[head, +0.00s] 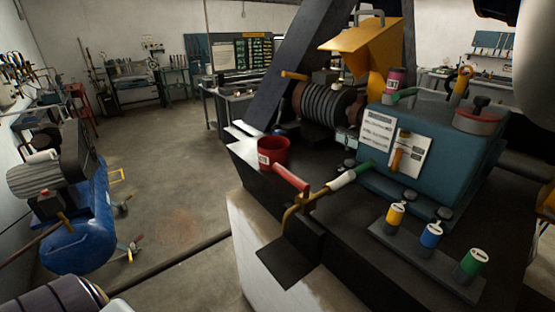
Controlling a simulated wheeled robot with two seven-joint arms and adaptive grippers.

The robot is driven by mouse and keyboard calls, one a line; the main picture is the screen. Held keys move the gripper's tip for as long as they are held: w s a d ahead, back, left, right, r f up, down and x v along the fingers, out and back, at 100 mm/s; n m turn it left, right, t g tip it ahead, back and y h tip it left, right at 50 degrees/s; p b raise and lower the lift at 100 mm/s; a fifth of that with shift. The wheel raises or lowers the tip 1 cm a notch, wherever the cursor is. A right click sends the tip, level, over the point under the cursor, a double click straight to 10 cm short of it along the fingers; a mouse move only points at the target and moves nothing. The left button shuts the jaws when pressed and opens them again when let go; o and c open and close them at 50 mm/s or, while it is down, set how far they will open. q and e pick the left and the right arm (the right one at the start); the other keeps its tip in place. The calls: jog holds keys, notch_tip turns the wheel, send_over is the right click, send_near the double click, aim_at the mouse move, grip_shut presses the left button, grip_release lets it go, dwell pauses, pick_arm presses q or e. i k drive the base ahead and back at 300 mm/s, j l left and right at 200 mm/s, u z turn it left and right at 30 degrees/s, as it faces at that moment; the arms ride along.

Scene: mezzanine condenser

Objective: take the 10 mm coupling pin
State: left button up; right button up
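Three capped cylinders, possibly pins, stand in a dark rack (410,258) at the front right of the machine: a yellow one (395,215), a blue one (430,235) and a green one (472,264). Their markings are too small to read, so I cannot tell which, if any, is the 10 mm coupling pin. A pink-red labelled cylinder (395,82) stands on the teal housing (450,140). Neither of my grippers is in view.
A red cup (273,153) stands on the machine's dark top near a red-handled brass lever (300,196). A yellow guard (365,45) rises behind. A blue compressor tank (82,232) stands at left. The floor (175,180) between is mostly clear.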

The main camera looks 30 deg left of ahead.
aim_at(431, 236)
jog(key=j+z, duration=0.2)
jog(key=j, duration=0.25)
jog(key=j+z, duration=0.15)
jog(key=j, duration=0.3)
jog(key=k+j+z, duration=0.2)
jog(key=j, duration=0.25)
jog(key=j+z, duration=0.15)
jog(key=j, duration=0.25)
jog(key=k+j+z, duration=0.2)
jog(key=j, duration=0.25)
jog(key=j+z, duration=0.15)
jog(key=j, duration=0.25)
jog(key=k+j+z, duration=0.35)
jog(key=j, duration=0.35)
jog(key=k, duration=0.1)
